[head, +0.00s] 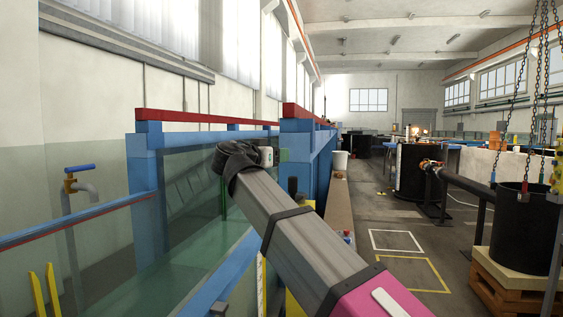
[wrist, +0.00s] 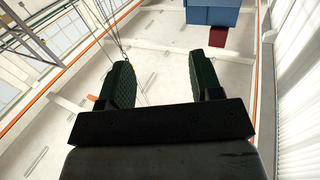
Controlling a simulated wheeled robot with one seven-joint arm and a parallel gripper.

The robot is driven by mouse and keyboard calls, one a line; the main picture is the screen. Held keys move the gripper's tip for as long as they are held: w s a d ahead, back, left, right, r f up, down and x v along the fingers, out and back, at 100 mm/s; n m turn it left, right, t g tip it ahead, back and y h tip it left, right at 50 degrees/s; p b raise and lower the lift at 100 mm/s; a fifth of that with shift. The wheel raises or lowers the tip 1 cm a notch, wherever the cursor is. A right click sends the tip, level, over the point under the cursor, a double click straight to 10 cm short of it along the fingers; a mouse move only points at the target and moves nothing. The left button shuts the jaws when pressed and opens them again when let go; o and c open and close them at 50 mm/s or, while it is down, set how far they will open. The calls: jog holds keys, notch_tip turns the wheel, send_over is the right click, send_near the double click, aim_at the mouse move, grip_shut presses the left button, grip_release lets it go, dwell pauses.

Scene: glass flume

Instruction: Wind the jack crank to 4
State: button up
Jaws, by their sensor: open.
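My gripper (wrist: 164,62) is open and empty in the wrist view. Its two dark ridged fingers stand well apart, with the ceiling and hanging chains beyond them. In the head view my arm reaches up from the lower right, and its dark end is in front of the flume's glass (head: 185,185); the fingers cannot be made out there. I cannot pick out the jack crank or any number marking with certainty. A yellow part (head: 294,303) and a narrow pale strip (head: 262,275) show low behind my arm, which partly hides that area.
The flume's blue frame (head: 143,215) with red top rails fills the left and centre. A blue-handled tap (head: 78,181) stands by the left wall. A black tub (head: 523,230) on a wooden pallet is at right under chains. Floor with marked rectangles (head: 396,241) is clear between.

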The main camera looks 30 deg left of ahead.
jog(key=shift+s+r, duration=0.15)
jog(key=shift+s, duration=0.1)
jog(key=shift+w+d, duration=0.15)
jog(key=c, duration=0.9)
jog(key=w+d+g, duration=0.1)
jog(key=d, duration=0.1)
jog(key=w+d+f+g+y, duration=0.1)
jog(key=w+d+g, duration=0.1)
jog(key=w+d+f+g, duration=0.1)
jog(key=w+d+g, duration=0.1)
jog(key=shift+d+f+y, duration=0.2)
jog(key=shift+y, duration=0.1)
grip_shut()
jog(key=s+d+r+n+g+y, duration=0.1)
jog(key=d+g+y, duration=0.45)
jog(key=g, duration=0.25)
jog(key=w+a+f, duration=0.4)
jog(key=a+f, duration=0.3)
jog(key=shift+w+a+f, duration=0.15)
jog(key=shift+a+f, duration=0.15)
jog(key=shift+f, duration=0.05)
